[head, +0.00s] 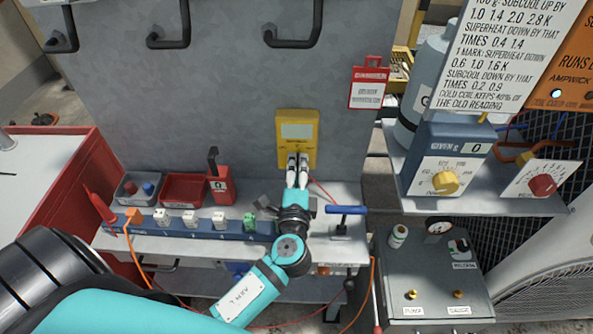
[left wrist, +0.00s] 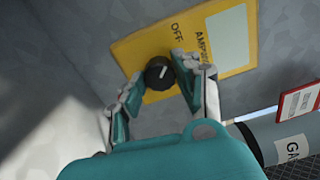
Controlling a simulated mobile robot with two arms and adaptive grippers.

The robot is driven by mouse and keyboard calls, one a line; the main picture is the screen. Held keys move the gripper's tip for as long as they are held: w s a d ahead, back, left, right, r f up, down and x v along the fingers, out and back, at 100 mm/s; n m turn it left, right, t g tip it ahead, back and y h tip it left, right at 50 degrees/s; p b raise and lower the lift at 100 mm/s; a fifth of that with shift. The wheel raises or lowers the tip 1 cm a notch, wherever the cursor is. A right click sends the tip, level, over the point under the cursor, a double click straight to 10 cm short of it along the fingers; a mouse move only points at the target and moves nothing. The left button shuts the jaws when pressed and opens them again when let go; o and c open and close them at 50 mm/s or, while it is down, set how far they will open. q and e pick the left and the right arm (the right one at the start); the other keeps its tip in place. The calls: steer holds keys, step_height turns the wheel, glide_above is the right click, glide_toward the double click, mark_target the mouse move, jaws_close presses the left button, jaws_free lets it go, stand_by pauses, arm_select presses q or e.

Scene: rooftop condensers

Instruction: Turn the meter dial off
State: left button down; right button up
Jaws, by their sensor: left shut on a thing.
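The yellow meter (head: 297,130) hangs upright on the grey panel, with a pale blank-looking display in its upper half. In the left wrist view the meter (left wrist: 153,48) shows a black round dial (left wrist: 159,73) with a white pointer mark aimed to the right and slightly up. An "OFF" label and a label beginning "Amp" are printed beside the dial. My left gripper (head: 298,166) reaches the meter's lower half. In the left wrist view its fingers (left wrist: 160,76) are on both sides of the dial, shut on it. The dial is hidden by the fingers in the head view. My right gripper is not in view.
Below the meter, a shelf carries a red tray (head: 184,188), a grey tray (head: 139,189) and a blue strip of plugs (head: 190,227). A red tag (head: 368,88) hangs right of the meter. A blue box with a yellow knob (head: 446,183) stands farther right.

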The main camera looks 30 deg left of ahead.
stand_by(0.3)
arm_select(q)
steer(key=c, duration=0.9)
jaws_free()
steer(key=shift+c, duration=0.2)
steer(key=v, duration=1.2)
